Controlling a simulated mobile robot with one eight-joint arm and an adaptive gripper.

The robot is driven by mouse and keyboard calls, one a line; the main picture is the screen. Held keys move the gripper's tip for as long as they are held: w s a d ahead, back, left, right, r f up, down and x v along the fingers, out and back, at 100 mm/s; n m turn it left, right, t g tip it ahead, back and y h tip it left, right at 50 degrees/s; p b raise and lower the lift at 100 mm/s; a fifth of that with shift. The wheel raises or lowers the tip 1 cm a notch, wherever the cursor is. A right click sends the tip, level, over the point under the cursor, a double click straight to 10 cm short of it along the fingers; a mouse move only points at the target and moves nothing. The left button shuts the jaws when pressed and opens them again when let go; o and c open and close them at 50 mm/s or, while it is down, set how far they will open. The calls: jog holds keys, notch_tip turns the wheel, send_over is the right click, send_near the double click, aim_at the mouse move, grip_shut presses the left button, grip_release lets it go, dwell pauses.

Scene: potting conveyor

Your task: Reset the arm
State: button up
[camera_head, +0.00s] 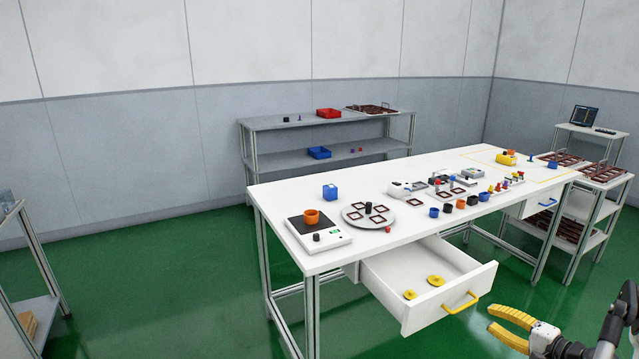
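My gripper (498,328) shows at the lower right of the head view, with yellow curved fingers pointing left. The fingers are spread apart with nothing between them. It is in front of the white workbench (330,256), to the right of an open drawer (481,285) and apart from it. The drawer has a yellow handle (461,304) and holds two yellow round parts (435,281). My arm's dark links are partly cut off by the right edge of the picture.
The bench carries a scale (325,238) with an orange cup (311,217), a round tray (352,222), and several small coloured parts. A grey shelf (262,124) stands behind. A rack with dark trays (602,173) is at right. Green floor (180,290) is clear on the left.

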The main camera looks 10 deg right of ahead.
jog(key=w+a+r+n+g, duration=0.2)
jog(key=w+a+r+g, duration=0.1)
jog(key=a+r, duration=0.6)
jog(key=s+a+r+n+g+h, duration=0.15)
jog(key=a+r, duration=0.25)
jog(key=a, duration=0.4)
jog(key=s+a+r+n+g, duration=0.2)
jog(key=s+a+r+n, duration=0.1)
jog(key=a, duration=0.4)
jog(key=s+a+r+n+h, duration=0.1)
jog(key=s+a+n+h, duration=0.1)
jog(key=s+a, duration=0.4)
jog(key=s+a+r+n+h, duration=0.2)
jog(key=s+a+n, duration=0.3)
jog(key=s, duration=0.9)
jog(key=shift+s+a, duration=0.3)
jog(key=shift+a, duration=0.4)
